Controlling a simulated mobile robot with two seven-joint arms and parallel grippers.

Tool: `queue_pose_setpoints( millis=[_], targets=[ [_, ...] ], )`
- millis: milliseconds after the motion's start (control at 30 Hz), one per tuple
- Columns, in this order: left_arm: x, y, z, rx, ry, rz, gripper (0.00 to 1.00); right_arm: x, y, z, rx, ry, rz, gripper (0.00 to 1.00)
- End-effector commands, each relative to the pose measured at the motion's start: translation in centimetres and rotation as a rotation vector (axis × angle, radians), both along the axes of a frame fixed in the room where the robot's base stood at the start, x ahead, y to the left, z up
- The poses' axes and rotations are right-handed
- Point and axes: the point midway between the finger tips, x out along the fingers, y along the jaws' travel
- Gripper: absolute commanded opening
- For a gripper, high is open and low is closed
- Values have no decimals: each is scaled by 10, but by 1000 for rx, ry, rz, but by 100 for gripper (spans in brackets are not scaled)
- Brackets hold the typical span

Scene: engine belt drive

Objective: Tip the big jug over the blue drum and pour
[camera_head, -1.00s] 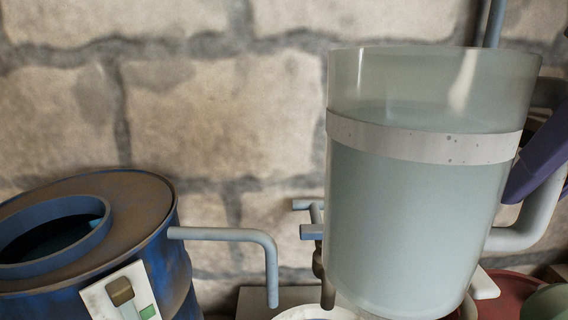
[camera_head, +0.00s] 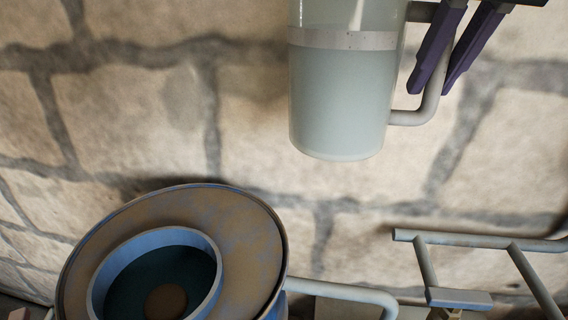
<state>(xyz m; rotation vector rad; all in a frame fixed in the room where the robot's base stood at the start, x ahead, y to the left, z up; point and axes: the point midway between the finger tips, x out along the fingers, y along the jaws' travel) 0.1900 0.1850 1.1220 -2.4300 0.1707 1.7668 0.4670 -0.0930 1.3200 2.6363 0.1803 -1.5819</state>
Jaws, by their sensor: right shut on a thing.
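The big jug (camera_head: 340,105) is a translucent pale container with a light band around it and cloudy liquid inside. It hangs upright in the air at the top of the head view, its top cut off by the frame. My right gripper (camera_head: 436,88), with purple fingers, is shut on the jug's grey handle at the right. The blue drum (camera_head: 245,245) stands at the lower left, with a rusty brown top and a round, blue-rimmed opening that is dark inside. The jug is above and to the right of the drum, apart from it. My left gripper is out of view.
A grey bent pipe (camera_head: 345,291) comes off the drum's right side. A pale tubular frame (camera_head: 470,243) stands at the lower right. A stone wall (camera_head: 150,120) fills the background. The space between jug and drum looks clear.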

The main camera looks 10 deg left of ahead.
Motion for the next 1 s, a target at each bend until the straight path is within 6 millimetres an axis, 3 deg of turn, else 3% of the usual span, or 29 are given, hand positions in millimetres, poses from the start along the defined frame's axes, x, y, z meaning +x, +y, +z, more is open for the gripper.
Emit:
queue_pose_setpoints(
  millis=[33,167,400,567,800,1000],
  targets=[
    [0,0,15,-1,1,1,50,8,7,9,10,1,5,0],
    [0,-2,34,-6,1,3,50,25,15,6,10,-2,23,0],
    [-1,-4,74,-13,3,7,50,38,28,-29,14,-7,71,0],
    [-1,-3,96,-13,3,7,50,29,34,-62,15,-11,111,0],
    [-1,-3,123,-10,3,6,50,-4,42,-111,17,-22,176,0],
    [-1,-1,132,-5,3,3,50,-25,45,-133,15,-32,209,0]
  ],
)
